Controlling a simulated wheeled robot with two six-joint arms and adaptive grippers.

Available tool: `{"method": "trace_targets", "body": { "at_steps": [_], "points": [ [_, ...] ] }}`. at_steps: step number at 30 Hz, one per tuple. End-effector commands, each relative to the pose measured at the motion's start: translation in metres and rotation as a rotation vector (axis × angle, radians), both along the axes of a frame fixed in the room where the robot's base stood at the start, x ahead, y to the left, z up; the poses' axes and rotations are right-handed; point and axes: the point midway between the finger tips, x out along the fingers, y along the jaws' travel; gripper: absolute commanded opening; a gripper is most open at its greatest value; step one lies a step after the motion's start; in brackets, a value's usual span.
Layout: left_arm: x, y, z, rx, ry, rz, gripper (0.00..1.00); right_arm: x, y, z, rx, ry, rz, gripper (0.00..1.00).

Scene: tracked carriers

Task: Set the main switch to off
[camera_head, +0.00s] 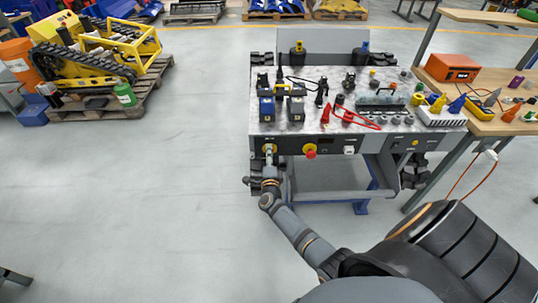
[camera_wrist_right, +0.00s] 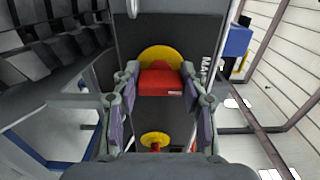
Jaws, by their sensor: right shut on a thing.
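The main switch is a red handle (camera_wrist_right: 160,80) on a yellow round plate (camera_wrist_right: 160,56), with "MAIN" lettering partly visible beside it in the right wrist view. In the head view the switch's yellow plate (camera_head: 269,148) shows at the left end of the workbench's front panel. My right gripper (camera_head: 270,158) reaches this panel from the front. In the right wrist view its fingers (camera_wrist_right: 160,84) are closed on both sides of the red handle. I cannot tell the switch's on or off setting. My left gripper is not in view.
A red mushroom button (camera_head: 310,151) on a yellow disc sits right of the switch. The bench top (camera_head: 345,85) holds tools, dark blocks and red pliers. A wooden table (camera_head: 495,122) stands to the right. A yellow tracked machine (camera_head: 90,60) rests on a pallet. The floor at left is clear.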

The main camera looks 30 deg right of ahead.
Motion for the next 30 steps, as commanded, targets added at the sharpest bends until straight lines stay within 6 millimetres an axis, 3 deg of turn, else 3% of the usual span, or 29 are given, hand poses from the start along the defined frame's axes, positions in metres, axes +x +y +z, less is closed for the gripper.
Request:
{"method": "trace_targets", "body": {
  "at_steps": [12, 13, 17, 26, 30],
  "points": [
    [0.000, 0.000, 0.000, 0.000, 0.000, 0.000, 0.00, 0.000, 0.001, -0.001, -0.003, 0.004, 0.001, 0.12],
    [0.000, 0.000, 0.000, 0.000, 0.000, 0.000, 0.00, 0.000, 0.001, -0.001, -0.003, 0.004, 0.001, 0.47],
    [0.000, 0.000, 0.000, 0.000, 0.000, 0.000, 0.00, 0.000, 0.000, -0.001, -0.003, 0.004, 0.000, 0.65],
    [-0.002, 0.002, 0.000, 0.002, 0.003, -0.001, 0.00, -0.001, 0.000, -0.001, -0.004, 0.003, 0.000, 0.66],
    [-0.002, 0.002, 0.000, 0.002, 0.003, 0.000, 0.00, -0.013, 0.008, -0.002, -0.003, 0.005, 0.001, 0.66]
  ]
}}
